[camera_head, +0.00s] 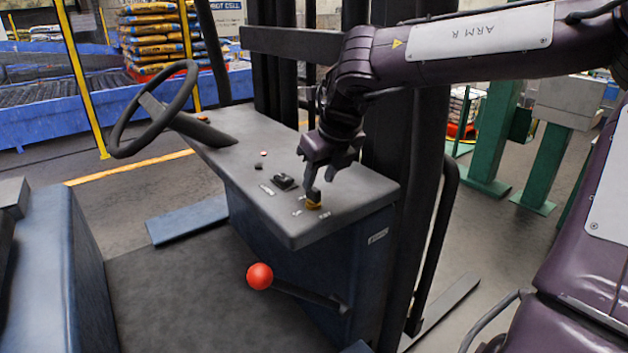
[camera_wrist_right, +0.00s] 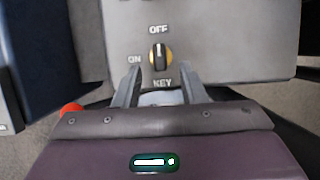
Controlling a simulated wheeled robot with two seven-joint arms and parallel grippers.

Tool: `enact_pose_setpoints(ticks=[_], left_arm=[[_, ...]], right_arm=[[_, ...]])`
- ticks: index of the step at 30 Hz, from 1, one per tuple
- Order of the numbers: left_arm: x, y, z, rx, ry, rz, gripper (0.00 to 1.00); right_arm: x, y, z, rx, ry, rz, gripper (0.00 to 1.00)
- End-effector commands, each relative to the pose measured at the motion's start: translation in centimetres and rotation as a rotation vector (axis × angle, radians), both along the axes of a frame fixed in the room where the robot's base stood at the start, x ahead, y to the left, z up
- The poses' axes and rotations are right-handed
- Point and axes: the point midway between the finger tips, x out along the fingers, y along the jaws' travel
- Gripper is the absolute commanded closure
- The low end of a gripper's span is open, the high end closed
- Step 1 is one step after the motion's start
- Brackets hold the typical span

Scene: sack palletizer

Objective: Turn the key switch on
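The key switch (camera_head: 313,204) is a black knob on a yellow ring near the front right corner of the grey console. In the right wrist view, the key switch (camera_wrist_right: 161,56) stands upright, in line with the OFF label above it. ON is printed to its left and KEY below it. My right gripper (camera_head: 325,180) is just above the switch, pointing down. In the right wrist view, the two fingers of my right gripper (camera_wrist_right: 160,88) are apart with nothing between them, on the KEY-label side of the knob. My left gripper is not in view.
The grey console (camera_head: 240,165) also carries a small black switch (camera_head: 285,182) and a red button (camera_head: 263,153). A steering wheel (camera_head: 150,110) is at the left. A red-balled lever (camera_head: 260,276) sticks out below the console. Dark mast uprights (camera_head: 415,190) stand close behind my right gripper.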

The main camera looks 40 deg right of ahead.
Motion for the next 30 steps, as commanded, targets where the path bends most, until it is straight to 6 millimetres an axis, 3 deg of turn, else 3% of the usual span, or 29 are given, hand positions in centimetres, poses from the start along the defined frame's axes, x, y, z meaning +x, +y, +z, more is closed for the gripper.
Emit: enact_pose_setpoints(ticks=[3, 6, 13, 17, 25, 30], left_arm=[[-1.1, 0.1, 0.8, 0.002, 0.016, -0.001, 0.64], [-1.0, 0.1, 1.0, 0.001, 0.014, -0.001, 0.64], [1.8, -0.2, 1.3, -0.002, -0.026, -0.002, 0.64], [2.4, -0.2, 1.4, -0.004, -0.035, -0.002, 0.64], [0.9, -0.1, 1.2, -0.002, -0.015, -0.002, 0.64], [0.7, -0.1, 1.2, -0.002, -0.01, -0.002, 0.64]], right_arm=[[0.6, -0.1, -1.5, 0.001, 0.004, 0.0, 0.63], [1.0, -0.1, -2.5, 0.0, 0.002, 0.0, 0.63], [1.3, -0.2, -3.1, 0.0, -0.001, 0.0, 0.63], [1.3, -0.2, -3.1, 0.0, -0.001, 0.0, 0.63], [1.3, -0.2, -3.1, 0.0, -0.001, 0.0, 0.98], [1.3, -0.2, -3.1, 0.0, -0.001, 0.001, 1.0]])
